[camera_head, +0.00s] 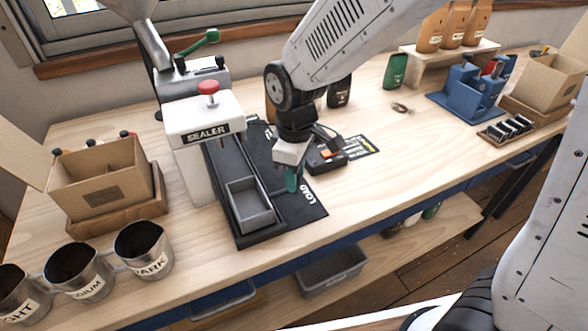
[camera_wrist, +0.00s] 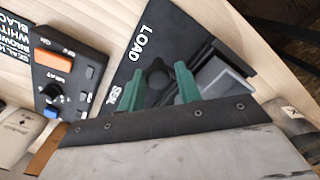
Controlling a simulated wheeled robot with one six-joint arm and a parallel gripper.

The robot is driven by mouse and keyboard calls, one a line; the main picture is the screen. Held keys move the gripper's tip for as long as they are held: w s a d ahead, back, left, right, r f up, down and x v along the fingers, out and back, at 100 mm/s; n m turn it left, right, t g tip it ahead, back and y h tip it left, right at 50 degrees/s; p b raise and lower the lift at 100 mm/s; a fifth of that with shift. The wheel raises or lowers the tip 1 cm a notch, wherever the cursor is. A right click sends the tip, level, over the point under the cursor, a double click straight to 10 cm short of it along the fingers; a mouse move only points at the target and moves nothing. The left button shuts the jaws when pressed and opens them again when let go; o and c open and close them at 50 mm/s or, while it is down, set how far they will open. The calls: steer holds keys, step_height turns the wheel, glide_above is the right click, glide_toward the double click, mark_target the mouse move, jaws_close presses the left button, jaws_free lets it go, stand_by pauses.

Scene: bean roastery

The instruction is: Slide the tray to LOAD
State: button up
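The grey tray (camera_head: 250,204) is a small open box at the near end of a dark track (camera_head: 228,165) that runs out from under the sealer (camera_head: 207,128). It looks empty. Part of it shows behind the fingers in the wrist view (camera_wrist: 226,76). The white word LOAD (camera_head: 307,196) is on the black mat right of the tray; LOAD (camera_wrist: 146,44) and SEAL show in the wrist view. My gripper (camera_head: 291,180) is just right of the tray, above the mat. Its green fingers (camera_wrist: 167,88) are apart, with a dark rounded shape between them that I cannot identify.
A control box (camera_wrist: 62,80) with a knob and orange switch stands right of my gripper in the head view. Metal cups (camera_head: 143,250) and a cardboard box (camera_head: 100,175) are at left. A blue fixture (camera_head: 470,90) is at far right. The bench front between is clear.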

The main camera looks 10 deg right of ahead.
steer(key=shift+o, duration=1)
steer(key=shift+r, duration=0.1)
step_height(320, 180, up, 8)
steer(key=shift+f, duration=0.15)
steer(key=shift+s+d+m, duration=0.1)
steer(key=shift+s+m, duration=0.1)
steer(key=shift+m, duration=0.2)
steer(key=s+d+r+m, duration=0.3)
steer(key=s+d+m, duration=0.2)
steer(key=s+d, duration=0.4)
steer(key=s+d+r+m+t, duration=0.1)
steer(key=s+d+r+m, duration=0.2)
steer(key=s+d+m, duration=0.3)
steer(key=shift+s+d+r, duration=0.3)
steer(key=shift+s+d, duration=1.3)
steer(key=shift+d, duration=0.15)
